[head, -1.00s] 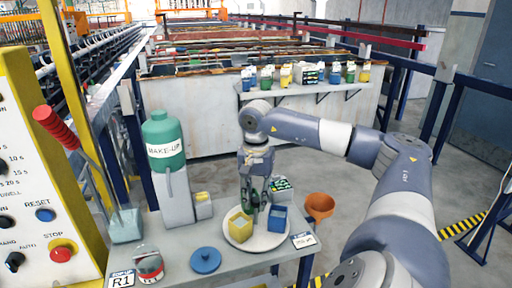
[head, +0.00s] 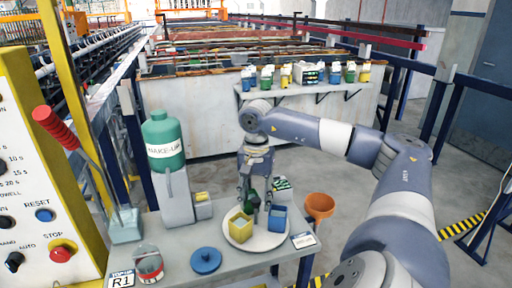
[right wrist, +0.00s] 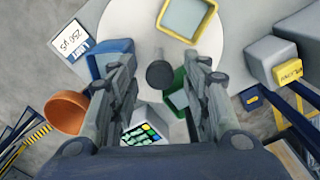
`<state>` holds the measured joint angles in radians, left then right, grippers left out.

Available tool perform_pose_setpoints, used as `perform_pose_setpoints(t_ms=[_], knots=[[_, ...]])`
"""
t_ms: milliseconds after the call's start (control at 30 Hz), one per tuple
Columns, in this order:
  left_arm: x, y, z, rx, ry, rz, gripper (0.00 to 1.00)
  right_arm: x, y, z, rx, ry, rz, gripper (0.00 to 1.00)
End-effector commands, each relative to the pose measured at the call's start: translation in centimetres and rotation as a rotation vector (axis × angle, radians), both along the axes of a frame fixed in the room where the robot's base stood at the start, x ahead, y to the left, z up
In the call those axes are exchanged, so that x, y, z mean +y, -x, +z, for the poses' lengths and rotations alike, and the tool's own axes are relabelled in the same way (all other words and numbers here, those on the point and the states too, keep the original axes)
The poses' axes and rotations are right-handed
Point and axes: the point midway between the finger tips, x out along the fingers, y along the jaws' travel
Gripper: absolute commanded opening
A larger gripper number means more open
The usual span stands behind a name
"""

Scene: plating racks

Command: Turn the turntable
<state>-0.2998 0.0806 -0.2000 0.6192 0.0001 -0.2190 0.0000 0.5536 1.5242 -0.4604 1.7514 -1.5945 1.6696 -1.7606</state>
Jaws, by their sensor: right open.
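The turntable (head: 240,243) is a white round plate on the grey bench. It bears a yellow square cup (head: 241,225) at front left, a blue cup (head: 277,218) at right and a green cup (right wrist: 178,92) on the far side. A dark upright post (right wrist: 159,74) stands near its middle. My right gripper (head: 254,203) points down over the turntable, open and empty. In the right wrist view its fingers lie either side of the post, one over the blue cup and one over the green cup; contact cannot be told. My left gripper is out of view.
An orange funnel (head: 319,206) is at the bench's right edge. A keypad-like device (head: 281,184) sits behind the turntable. A blue lid (head: 206,260), a round tin (head: 149,263) and a green make-up bottle (head: 163,140) stand to the left. The control panel (head: 40,190) is far left.

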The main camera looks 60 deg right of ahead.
Motion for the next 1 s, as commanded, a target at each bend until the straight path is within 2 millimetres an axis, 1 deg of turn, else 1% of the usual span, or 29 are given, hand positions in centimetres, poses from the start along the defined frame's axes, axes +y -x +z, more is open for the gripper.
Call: perform_pose_setpoints(t_ms=[133, 400, 533, 700, 1000], knots=[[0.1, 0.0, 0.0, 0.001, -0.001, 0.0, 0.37, 0.0, -0.1, 1.2, -0.005, -0.001, 0.0, 0.44], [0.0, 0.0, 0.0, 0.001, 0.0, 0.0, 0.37, 0.0, -0.1, 5.4, -0.007, -0.002, 0.0, 0.44], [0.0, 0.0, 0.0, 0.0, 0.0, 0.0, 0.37, 0.0, -0.1, 6.7, -0.005, -0.002, 0.0, 0.44], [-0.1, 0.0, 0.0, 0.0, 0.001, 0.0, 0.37, 0.0, -0.1, 7.4, -0.003, 0.0, -0.001, 0.44], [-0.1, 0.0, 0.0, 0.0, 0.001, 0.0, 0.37, -0.1, 0.0, 7.5, -0.002, 0.0, -0.001, 0.44]])
